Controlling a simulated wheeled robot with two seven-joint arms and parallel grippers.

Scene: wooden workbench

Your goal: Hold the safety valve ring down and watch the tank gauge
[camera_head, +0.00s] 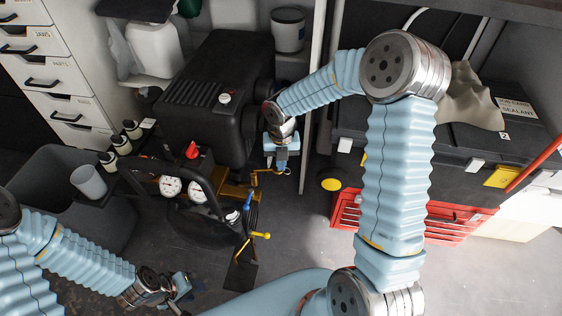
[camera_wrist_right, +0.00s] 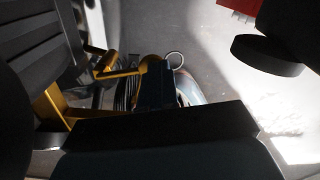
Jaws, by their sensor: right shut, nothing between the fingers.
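A black compressor (camera_head: 215,85) stands on the floor at the centre left. Two round white gauges, one (camera_head: 170,186) and another (camera_head: 197,193), sit at its front; their needles are too small to read. A small metal ring (camera_wrist_right: 175,59) shows in the right wrist view, just beyond the fingertips and slightly right. My right gripper (camera_head: 281,163) is shut and empty beside the compressor's right side, near brass pipework (camera_wrist_right: 120,66). Whether it touches the ring I cannot tell. My left gripper (camera_head: 184,287) is low at the front left, away from the compressor; its opening is unclear.
A grey bin (camera_head: 60,190) and a grey cup (camera_head: 88,181) are at the left. A red crate (camera_head: 345,215) and dark cases are at the right. A yellow-handled valve (camera_head: 262,235) sticks out at the compressor's front.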

